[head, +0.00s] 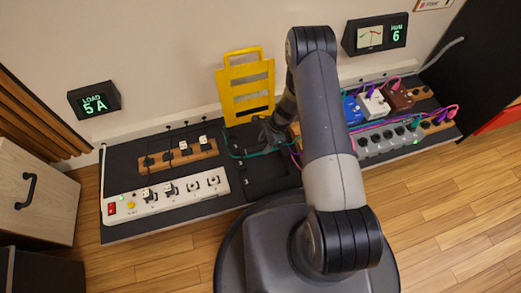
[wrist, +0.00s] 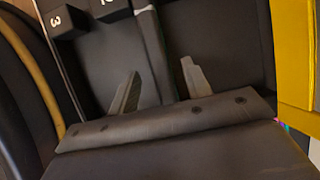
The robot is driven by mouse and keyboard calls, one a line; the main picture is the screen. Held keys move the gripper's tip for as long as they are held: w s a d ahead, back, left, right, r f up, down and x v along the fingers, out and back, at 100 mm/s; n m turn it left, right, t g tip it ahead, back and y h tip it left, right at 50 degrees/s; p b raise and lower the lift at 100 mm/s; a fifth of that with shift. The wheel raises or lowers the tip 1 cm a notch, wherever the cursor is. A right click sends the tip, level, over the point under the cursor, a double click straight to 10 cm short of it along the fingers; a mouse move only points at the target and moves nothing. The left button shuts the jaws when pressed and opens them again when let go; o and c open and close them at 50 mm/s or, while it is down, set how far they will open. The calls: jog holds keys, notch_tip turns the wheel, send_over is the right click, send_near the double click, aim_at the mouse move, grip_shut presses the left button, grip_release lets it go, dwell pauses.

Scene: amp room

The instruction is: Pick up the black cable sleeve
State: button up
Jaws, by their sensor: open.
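A long dark strip (wrist: 154,50) runs between my fingers in the wrist view and looks like the black cable sleeve. It has a pale band near its top, and its lower end is hidden behind my gripper's body. My gripper (wrist: 160,86) is open, with one finger on each side of the strip. I cannot tell whether either finger touches it. In the head view my gripper (head: 270,133) is low over the dark middle of the board, below the yellow frame. My arm covers part of that spot, and I cannot pick out the sleeve there.
A yellow frame (head: 247,88) stands just behind my gripper. A teal cable (head: 238,156) loops beside it. A white power strip (head: 165,200) and a wooden strip with black plugs (head: 180,155) lie left. A grey power strip (head: 388,138) with coloured cables lies right.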

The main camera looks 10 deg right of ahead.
jog(key=shift+x, duration=0.9)
grip_shut()
